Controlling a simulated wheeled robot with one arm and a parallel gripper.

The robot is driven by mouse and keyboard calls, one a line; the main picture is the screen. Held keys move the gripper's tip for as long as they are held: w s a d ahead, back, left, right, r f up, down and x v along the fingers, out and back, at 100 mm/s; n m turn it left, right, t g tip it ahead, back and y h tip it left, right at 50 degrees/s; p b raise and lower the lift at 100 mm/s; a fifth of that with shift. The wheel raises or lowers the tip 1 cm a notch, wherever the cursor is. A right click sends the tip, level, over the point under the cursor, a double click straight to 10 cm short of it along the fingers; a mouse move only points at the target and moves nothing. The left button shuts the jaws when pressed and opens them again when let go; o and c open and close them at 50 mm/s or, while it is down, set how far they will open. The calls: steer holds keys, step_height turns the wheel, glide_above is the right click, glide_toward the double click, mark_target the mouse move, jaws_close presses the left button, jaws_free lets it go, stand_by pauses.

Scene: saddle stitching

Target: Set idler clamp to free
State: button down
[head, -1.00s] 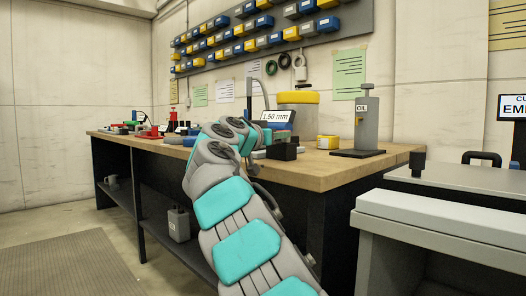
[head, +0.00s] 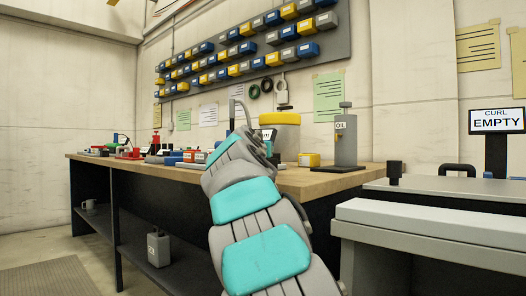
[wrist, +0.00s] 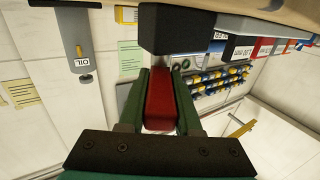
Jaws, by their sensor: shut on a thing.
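In the wrist view, which looks upside down, my gripper (wrist: 162,76) has green fingers on both sides of a red block-shaped piece (wrist: 160,104) and is shut on it. The red piece looks like a clamp handle, but no label on it can be read. A dark block (wrist: 175,30) lies just beyond the fingertips; I cannot tell whether the red piece joins it. In the head view my grey and teal arm reaches over the workbench (head: 322,183) and hides the gripper and the red piece.
An oil can (head: 346,140) stands on the bench, right of my arm, with a small yellow box (head: 309,160) near it. Rows of bins (head: 245,50) hang on the wall. A grey machine (head: 440,222) with an EMPTY sign (head: 496,121) is at the right.

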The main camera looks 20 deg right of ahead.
steer(key=c, duration=0.6)
jaws_free()
steer(key=shift+s, duration=0.1)
steer(key=v, duration=0.6)
steer(key=shift+a+r, duration=0.15)
steer(key=shift+s+a, duration=0.35)
steer(key=shift+s, duration=0.25)
